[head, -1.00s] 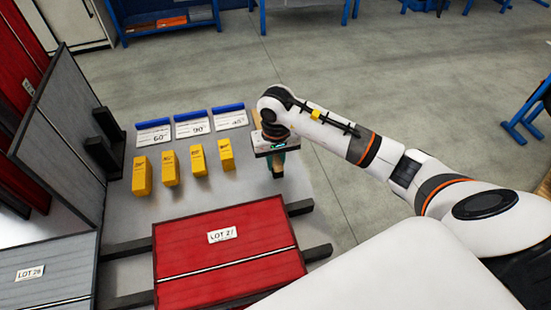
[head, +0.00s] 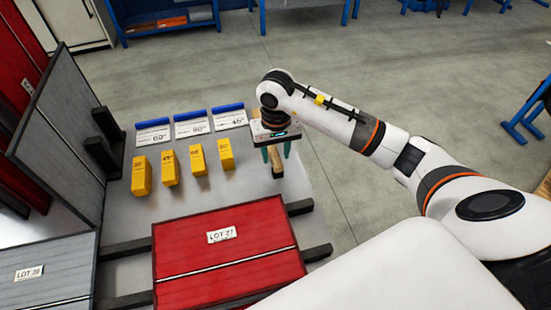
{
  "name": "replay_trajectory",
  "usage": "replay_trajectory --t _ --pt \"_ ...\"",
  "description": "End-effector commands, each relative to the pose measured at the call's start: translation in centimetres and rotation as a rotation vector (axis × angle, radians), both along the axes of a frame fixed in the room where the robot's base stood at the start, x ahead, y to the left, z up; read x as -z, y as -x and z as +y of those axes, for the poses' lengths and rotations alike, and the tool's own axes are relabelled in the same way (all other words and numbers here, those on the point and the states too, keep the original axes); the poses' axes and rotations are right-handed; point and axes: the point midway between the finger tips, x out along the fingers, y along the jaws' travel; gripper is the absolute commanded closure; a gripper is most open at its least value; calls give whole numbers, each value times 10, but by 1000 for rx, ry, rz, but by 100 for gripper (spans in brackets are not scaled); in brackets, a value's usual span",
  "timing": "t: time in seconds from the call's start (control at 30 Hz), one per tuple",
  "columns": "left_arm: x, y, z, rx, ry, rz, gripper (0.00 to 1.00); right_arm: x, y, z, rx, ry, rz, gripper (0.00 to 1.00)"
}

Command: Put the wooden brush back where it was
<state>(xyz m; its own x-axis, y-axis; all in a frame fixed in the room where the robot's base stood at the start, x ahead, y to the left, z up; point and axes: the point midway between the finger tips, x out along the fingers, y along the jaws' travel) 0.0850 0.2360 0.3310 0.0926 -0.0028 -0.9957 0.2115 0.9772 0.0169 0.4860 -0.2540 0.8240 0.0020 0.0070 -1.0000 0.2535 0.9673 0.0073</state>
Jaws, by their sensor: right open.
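The wooden brush (head: 276,168) lies near the right edge of the grey table, beyond the red panel. It is partly hidden by my right gripper (head: 276,155). The gripper points down over the brush, with its green fingers apart, one on each side of it. I cannot tell whether the fingers touch the brush. My left gripper is not in view.
Several yellow blocks (head: 197,161) stand left of the brush, with angle cards (head: 191,127) behind them. The red LOT 27 panel (head: 222,250) lies on dark rails in front. Grey upright boards (head: 62,135) stand at the left. Bare table (head: 240,185) shows between blocks and brush.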

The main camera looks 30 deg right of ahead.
Motion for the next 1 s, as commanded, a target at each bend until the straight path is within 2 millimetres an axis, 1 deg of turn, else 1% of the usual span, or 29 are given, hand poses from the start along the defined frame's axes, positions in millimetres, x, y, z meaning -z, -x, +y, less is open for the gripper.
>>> replay_trajectory --t 0.03,0.2,0.3,0.4,0.5,0.6,1.0 --pt "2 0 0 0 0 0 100 -13 -2 0 -3 1 -8 57" --pt "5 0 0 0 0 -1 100 -49 -1 -1 -1 1 -6 57" --pt "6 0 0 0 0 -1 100 -66 -1 -1 -1 2 -6 57" --pt "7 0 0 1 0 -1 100 -77 0 -1 -1 1 -3 57" --pt "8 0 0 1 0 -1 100 -84 0 0 -2 0 -1 57" --pt "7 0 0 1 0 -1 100 -86 0 0 -1 0 0 57" --pt "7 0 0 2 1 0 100 -86 0 0 -1 0 0 57"
